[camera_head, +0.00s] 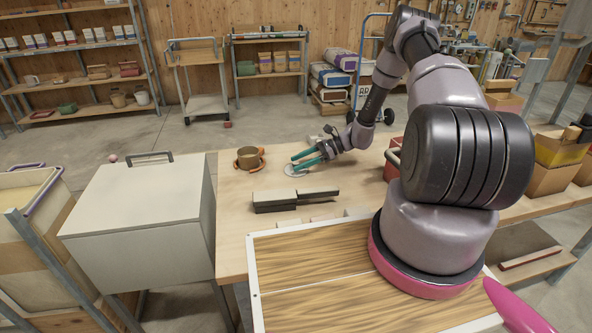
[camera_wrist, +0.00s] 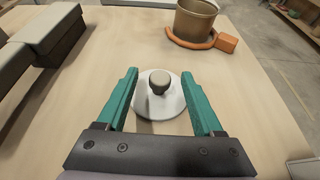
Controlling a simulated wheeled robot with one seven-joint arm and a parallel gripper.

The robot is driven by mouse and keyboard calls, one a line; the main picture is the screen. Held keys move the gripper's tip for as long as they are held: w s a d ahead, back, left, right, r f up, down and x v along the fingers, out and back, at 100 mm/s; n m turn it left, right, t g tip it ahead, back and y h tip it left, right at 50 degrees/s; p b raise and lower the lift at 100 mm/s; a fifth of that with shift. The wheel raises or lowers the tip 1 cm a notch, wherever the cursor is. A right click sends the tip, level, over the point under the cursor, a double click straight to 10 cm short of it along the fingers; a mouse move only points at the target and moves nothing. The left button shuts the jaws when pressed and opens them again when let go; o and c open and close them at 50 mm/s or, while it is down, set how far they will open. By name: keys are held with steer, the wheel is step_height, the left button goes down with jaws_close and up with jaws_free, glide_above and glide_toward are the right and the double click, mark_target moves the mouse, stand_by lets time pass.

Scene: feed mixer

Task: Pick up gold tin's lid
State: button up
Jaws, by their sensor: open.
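The lid (camera_wrist: 171,101) is a pale round disc with a grey knob (camera_wrist: 159,82), lying flat on the wooden table. In the head view the lid (camera_head: 296,170) is partly behind my gripper. The gold tin (camera_head: 248,157) stands open-topped to the left of the lid, in an orange ring with a block-like grip; the tin also shows at the top of the wrist view (camera_wrist: 194,20). My gripper (camera_wrist: 160,86) is open and empty, its two teal fingers on either side of the knob, above the lid. I cannot tell whether the fingers touch anything.
A grey block-like object (camera_head: 295,197) lies on the table (camera_head: 233,228) in front of the lid. A red container (camera_head: 391,160) stands right of my gripper. A large white lidded box (camera_head: 138,220) stands left of the table. The table between tin and lid is clear.

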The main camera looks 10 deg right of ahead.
jaws_close()
